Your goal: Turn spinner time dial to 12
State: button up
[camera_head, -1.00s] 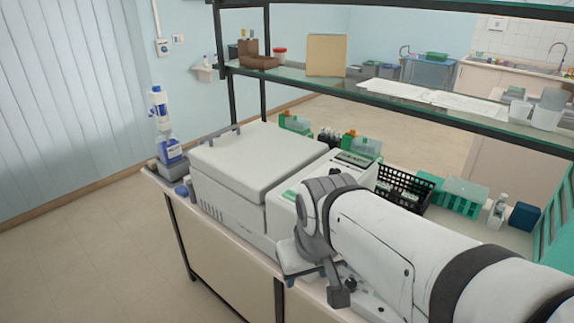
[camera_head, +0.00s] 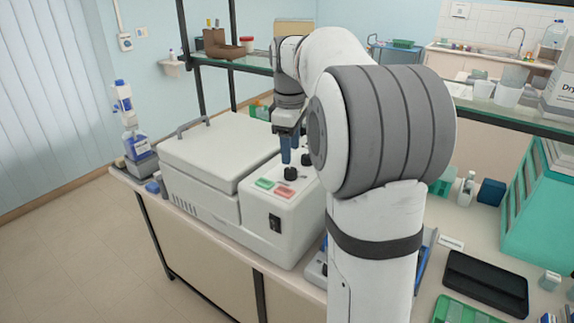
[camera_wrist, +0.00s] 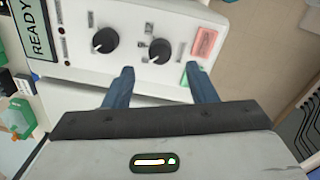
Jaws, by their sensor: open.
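The spinner (camera_head: 215,150) is a white lidded machine on the bench, with its lid shut and a sloping control panel at its right. Two black round dials stand on the panel. In the wrist view one dial (camera_wrist: 160,50) lies near the red button and the other (camera_wrist: 105,41) nearer the READY display (camera_wrist: 38,32). Their small labels and settings are too blurred to read, so I cannot tell which is the time dial. My gripper (camera_wrist: 160,72) is open and empty, its blue fingers pointing at the panel. In the head view my gripper (camera_head: 293,152) is just above the dials.
A red button (camera_head: 285,193) and a green button (camera_head: 264,183) sit in front of the dials. A black switch (camera_head: 275,222) is on the spinner's front. A glass shelf (camera_head: 232,65) runs behind the arm.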

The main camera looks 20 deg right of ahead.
aim_at(290, 170)
notch_tip(290, 170, down, 6)
jog(key=shift+w+d+r, duration=0.1)
jog(key=shift+w, duration=0.05)
jog(key=shift+c, duration=0.3)
jog(key=c, duration=0.9)
